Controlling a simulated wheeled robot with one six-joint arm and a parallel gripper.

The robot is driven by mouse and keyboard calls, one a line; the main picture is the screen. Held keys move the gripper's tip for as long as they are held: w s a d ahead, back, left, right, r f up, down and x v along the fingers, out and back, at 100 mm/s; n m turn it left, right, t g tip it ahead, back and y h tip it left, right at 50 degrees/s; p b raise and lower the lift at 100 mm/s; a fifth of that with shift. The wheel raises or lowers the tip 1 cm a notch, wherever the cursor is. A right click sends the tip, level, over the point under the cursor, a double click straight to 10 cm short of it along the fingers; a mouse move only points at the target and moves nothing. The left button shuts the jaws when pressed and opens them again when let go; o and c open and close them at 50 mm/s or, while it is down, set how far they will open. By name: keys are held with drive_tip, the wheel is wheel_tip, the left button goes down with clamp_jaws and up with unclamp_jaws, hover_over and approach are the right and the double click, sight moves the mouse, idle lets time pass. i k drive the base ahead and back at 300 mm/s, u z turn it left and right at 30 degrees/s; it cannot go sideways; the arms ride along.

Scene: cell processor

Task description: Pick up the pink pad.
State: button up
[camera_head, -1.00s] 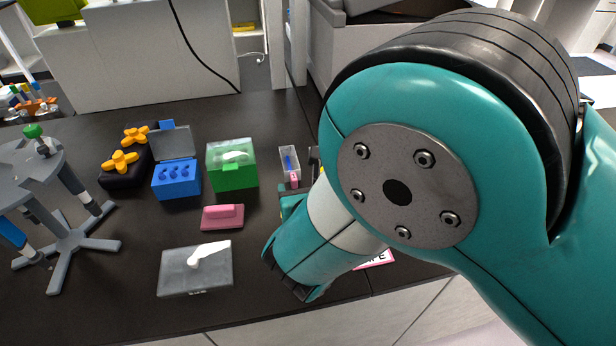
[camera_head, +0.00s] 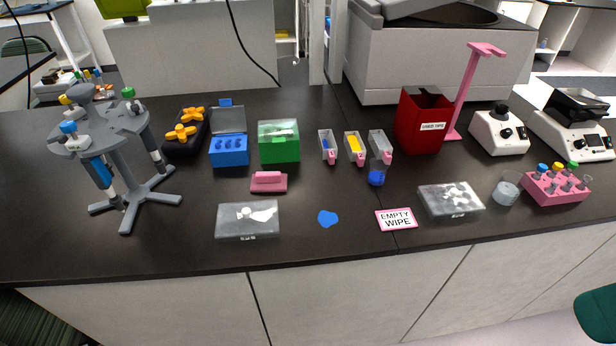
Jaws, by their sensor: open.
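The pink pad (camera_head: 269,187) lies flat on the dark bench left of the middle, with a raised pink grip bar along its top. It stands free, in front of the green box (camera_head: 279,150) and behind a clear-lidded grey tray (camera_head: 247,220). Nothing covers it. My gripper is not in this view, so its distance from the pad cannot be seen.
A blue patch (camera_head: 328,218) and a pink-edged "EMPTY WIPE" card (camera_head: 396,219) lie to the right of the pad. A blue open box (camera_head: 229,150) and a grey pipette stand (camera_head: 135,200) are to the left. Small bins (camera_head: 354,148) and a red container (camera_head: 422,122) stand behind right.

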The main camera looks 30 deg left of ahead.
sight(261, 182)
drive_tip(key=z, duration=1)
drive_tip(key=i, duration=0.4)
drive_tip(key=u, duration=2.8)
drive_tip(key=k, duration=0.55)
drive_tip(key=z, duration=0.3)
drive_tip(key=i, duration=1.1)
drive_tip(key=u, duration=0.3)
